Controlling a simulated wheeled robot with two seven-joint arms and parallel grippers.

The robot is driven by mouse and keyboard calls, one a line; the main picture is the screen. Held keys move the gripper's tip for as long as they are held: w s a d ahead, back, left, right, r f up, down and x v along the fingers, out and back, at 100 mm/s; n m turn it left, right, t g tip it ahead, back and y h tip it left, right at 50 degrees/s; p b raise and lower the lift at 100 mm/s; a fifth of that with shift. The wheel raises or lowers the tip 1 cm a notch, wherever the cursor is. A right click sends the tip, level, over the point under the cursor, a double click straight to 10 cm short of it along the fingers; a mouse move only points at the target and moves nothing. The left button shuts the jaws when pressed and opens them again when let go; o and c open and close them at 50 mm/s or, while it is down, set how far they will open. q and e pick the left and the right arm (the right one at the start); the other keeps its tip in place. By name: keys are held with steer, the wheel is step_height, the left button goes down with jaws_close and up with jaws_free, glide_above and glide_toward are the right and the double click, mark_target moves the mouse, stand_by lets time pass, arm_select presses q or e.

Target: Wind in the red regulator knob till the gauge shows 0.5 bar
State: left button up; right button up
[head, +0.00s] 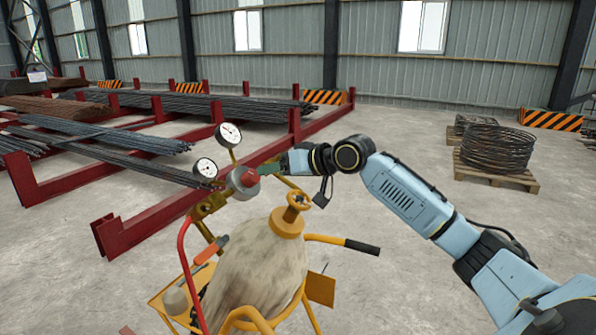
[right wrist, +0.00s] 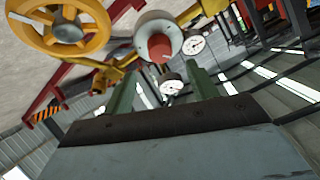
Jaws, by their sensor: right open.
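The red regulator knob (head: 249,179) sits on a round grey regulator body (head: 239,188) on top of the cylinder stand. In the right wrist view the red knob (right wrist: 161,50) lies just ahead of the fingertips, between their lines. Two white dial gauges, an upper one (head: 229,134) and a lower one (head: 205,168), stand behind it; their readings are too small to make out. My right gripper (head: 267,170) is open, its greenish fingers pointing at the knob from the right. I cannot tell whether they touch it. My left gripper is out of view.
A yellow valve handwheel (head: 299,200) stands close below my right gripper, above the cylinder (head: 262,265). A yellow handle bar with a black grip (head: 361,246) sticks out right. A red hose (head: 184,265) hangs left.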

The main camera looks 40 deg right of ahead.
steer(key=b+v, duration=0.1)
steer(key=v, duration=0.4)
steer(key=shift+s+f, duration=0.1)
steer(key=shift+f, duration=0.05)
steer(key=shift+b+v, duration=0.4)
steer(key=shift+v, duration=0.45)
